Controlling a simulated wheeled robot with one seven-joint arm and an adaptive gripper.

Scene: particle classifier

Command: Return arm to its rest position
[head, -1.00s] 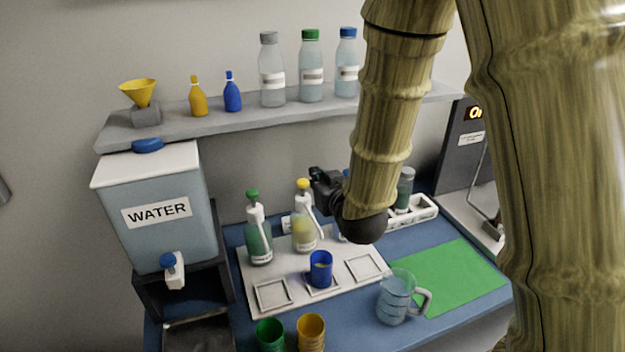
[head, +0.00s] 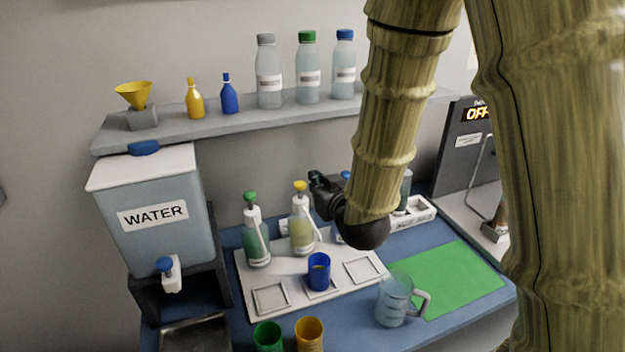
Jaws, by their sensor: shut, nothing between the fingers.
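My arm (head: 385,130), textured like bamboo, reaches down from the top right in the head view. My gripper (head: 320,188) is black and points left beside the yellow-topped pump bottle (head: 301,226). It is shut with nothing held, and its fingertips are small and partly dark in this view. I cannot tell whether it touches the bottle. The arm hides part of the bottles behind it.
A white tray (head: 338,294) on the blue table holds a blue cup (head: 319,272). A glass mug (head: 393,300) stands beside the green mat (head: 455,282). A water tank (head: 150,245) stands left, and a shelf (head: 230,122) with bottles runs behind.

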